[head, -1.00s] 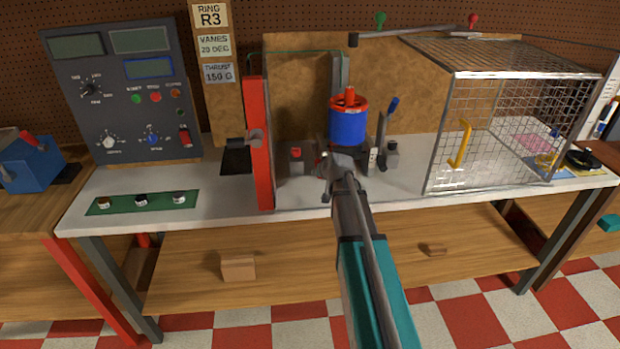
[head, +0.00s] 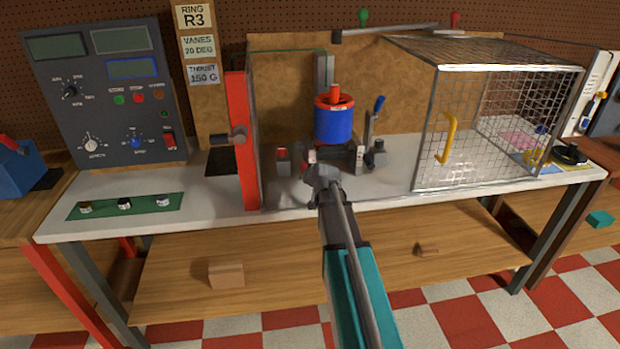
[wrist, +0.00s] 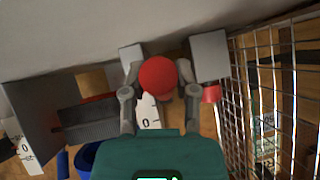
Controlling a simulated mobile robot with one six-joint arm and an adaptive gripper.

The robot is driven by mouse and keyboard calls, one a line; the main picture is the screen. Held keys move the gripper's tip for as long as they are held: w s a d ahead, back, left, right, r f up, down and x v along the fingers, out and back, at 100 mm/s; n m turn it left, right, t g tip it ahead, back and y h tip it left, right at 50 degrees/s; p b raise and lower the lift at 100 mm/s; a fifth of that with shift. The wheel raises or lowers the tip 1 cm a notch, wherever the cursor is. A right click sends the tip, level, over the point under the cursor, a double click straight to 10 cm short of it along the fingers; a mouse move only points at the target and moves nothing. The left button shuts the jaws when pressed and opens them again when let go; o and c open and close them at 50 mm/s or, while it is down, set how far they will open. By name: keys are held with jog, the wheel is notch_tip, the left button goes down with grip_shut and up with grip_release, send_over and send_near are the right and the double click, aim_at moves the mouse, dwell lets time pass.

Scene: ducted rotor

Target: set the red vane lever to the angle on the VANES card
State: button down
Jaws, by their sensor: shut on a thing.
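The VANES card (head: 199,46) on the post at the back reads 20 DEG. My gripper (head: 320,172) is low in front of the blue ducted rotor (head: 333,125). In the wrist view my gripper (wrist: 158,75) is shut on the round red knob of the red vane lever (wrist: 158,77), one finger on each side. A white scale plate (wrist: 149,112) with a 0 shows just below the knob. The lever's stem and its angle on the scale cannot be read. In the head view my gripper hides the knob.
A red upright post (head: 243,140) stands left of the rotor. A blue-handled lever (head: 375,115) stands to its right. The wire mesh cage (head: 450,130) with a yellow handle is further right. An instrument panel (head: 100,95) stands at the left.

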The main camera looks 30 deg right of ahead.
jog(key=shift+s+f, duration=0.1)
jog(key=shift+s, duration=0.05)
jog(key=shift+c, duration=1.9)
grip_release()
jog(key=shift+r+p, duration=0.35)
notch_tip(320, 180, up, 9)
jog(key=p, duration=0.8)
jog(key=shift+f+p, duration=0.2)
jog(key=shift+p, duration=0.1)
jog(key=shift+r, duration=0.2)
